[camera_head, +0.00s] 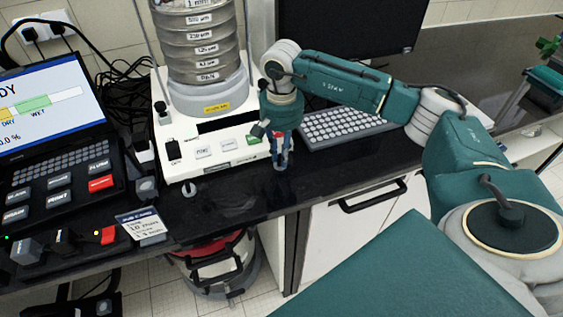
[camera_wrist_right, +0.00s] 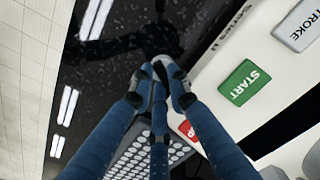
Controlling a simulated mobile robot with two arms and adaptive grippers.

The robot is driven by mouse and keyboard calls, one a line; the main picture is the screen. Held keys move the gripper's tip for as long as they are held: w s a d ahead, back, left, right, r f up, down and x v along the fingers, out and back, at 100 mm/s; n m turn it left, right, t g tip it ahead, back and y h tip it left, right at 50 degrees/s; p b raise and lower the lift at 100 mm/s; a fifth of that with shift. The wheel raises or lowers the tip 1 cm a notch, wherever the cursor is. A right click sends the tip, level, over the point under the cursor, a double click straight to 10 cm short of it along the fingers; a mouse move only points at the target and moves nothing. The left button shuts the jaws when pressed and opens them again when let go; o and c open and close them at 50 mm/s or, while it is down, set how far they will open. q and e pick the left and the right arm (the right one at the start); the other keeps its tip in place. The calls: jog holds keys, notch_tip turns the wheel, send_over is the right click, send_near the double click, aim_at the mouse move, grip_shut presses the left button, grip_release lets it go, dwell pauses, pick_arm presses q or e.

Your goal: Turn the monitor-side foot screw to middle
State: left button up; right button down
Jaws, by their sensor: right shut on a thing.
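The white sieve shaker (camera_head: 222,153) with its stack of sieves (camera_head: 200,45) stands on the black bench. My right gripper (camera_head: 281,160) points down at the shaker's front right corner, on the side towards the monitor (camera_head: 345,28). In the right wrist view its blue fingers (camera_wrist_right: 158,70) are drawn together beside the shaker's edge. They are shut around the monitor-side foot screw, which is largely hidden by them, so its height cannot be told. The other front foot (camera_head: 189,188) shows under the front left corner. My left gripper is not in view.
A keyboard (camera_head: 345,126) lies right of the gripper. The green START button (camera_wrist_right: 244,82) and a red button (camera_wrist_right: 188,130) are close to the fingers. A device with a screen (camera_head: 45,95) and a job card (camera_head: 140,224) are at the left. The bench's front strip is clear.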

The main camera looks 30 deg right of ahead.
jog(key=n+b, duration=0.2)
jog(key=n, duration=0.1)
jog(key=shift+w+b, duration=0.15)
jog(key=shift+b, duration=0.15)
jog(key=shift+r+n+b, duration=0.1)
jog(key=shift+n+b, duration=0.6)
jog(key=shift+n, duration=0.5)
jog(key=shift+r, duration=0.1)
jog(key=shift+w, duration=0.1)
jog(key=c, duration=1.9)
grip_release()
jog(key=shift+c, duration=0.2)
